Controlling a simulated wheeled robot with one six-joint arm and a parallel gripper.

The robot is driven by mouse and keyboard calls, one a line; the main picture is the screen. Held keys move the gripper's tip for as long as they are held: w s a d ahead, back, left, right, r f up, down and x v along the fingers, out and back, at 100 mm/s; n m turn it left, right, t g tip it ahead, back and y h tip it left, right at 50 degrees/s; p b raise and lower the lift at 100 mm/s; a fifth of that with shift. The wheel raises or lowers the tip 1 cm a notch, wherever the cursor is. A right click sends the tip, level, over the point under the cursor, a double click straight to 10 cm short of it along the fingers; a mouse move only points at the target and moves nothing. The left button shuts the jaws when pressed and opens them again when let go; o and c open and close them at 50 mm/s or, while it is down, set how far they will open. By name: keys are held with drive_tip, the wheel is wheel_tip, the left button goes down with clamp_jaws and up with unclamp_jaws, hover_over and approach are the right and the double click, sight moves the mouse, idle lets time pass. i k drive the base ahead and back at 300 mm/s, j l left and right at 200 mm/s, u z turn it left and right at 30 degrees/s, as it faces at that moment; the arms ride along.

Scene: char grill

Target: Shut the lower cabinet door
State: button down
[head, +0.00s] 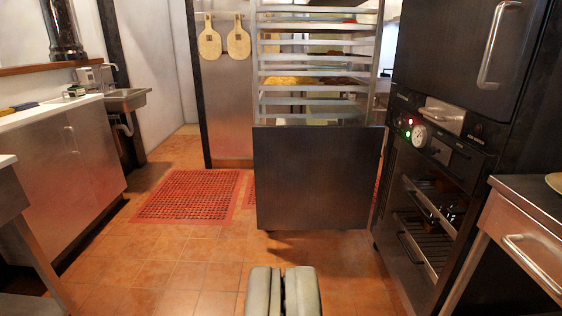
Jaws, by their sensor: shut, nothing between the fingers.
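The lower cabinet door (318,180) is a dark flat panel standing swung open, broad face toward me, in the middle of the view. Its right edge meets the far front edge of the black grill cabinet (448,130) on the right. Its left edge is free, out over the floor. The cabinet's lower opening (430,215) is uncovered and shows metal racks inside. No handle shows on the door's visible face. My gripper (284,272) is shut and empty at the bottom centre, nearer than the door and apart from it in the picture.
A tall tray rack (315,62) stands behind the door. A red mat (190,196) lies on the tiled floor (165,270), open to the left. A steel counter (70,150) lines the left. A drawer unit (525,235) stands close at right.

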sight(307, 177)
drive_tip(key=i+j+z, duration=0.1)
drive_tip(key=i, duration=1.6)
drive_tip(key=i+z, duration=0.45)
drive_tip(key=i, duration=0.85)
drive_tip(key=u, duration=2.2)
